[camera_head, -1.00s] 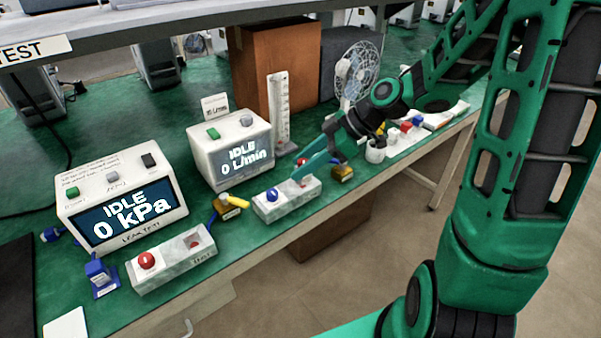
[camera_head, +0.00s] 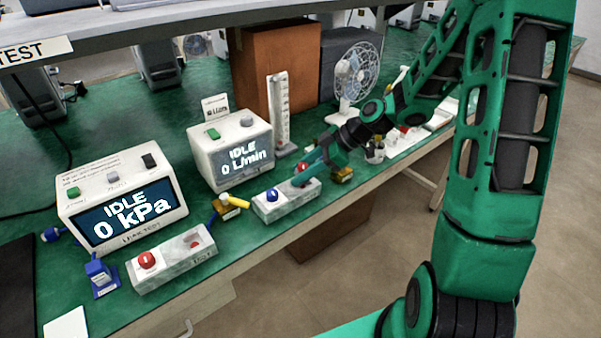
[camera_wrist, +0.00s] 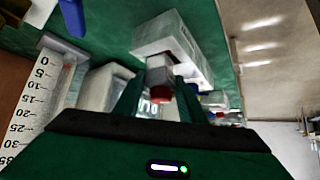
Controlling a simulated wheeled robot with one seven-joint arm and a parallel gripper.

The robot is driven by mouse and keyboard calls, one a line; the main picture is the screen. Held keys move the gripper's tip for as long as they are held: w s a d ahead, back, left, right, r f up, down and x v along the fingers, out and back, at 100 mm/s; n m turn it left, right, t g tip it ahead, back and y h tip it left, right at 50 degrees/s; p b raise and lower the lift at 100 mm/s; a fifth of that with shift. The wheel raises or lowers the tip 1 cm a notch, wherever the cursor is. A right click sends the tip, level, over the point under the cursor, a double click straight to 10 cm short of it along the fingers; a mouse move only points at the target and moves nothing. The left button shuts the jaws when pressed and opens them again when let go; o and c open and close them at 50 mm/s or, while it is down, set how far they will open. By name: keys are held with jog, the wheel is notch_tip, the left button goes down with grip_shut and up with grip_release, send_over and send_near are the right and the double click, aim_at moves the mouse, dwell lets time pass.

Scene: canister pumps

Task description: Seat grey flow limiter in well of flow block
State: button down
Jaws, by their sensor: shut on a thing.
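The flow block (camera_head: 288,208) is a pale grey block with a blue knob (camera_head: 272,195) at its left end, near the front edge of the bench. My gripper (camera_head: 300,180) is at its right end and hides the well. In the wrist view my gripper (camera_wrist: 158,88) is shut on the grey flow limiter (camera_wrist: 159,68), a small grey piece with a red end towards me. The block (camera_wrist: 165,32) lies just beyond it. I cannot tell whether the limiter touches the block or has entered the well.
The flow meter box (camera_head: 230,150) reads "IDLE 0 L/min" behind the block, beside a white scale column (camera_head: 279,110). A yellow-handled valve (camera_head: 232,203) stands left of the block. A second block with a red knob (camera_head: 147,260) lies further left.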

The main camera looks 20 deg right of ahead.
jog(key=c, duration=1.2)
grip_release()
jog(key=shift+s+d+f, duration=0.15)
jog(key=shift+f, duration=0.2)
jog(key=shift+o, duration=0.2)
jog(key=shift+r, duration=0.1)
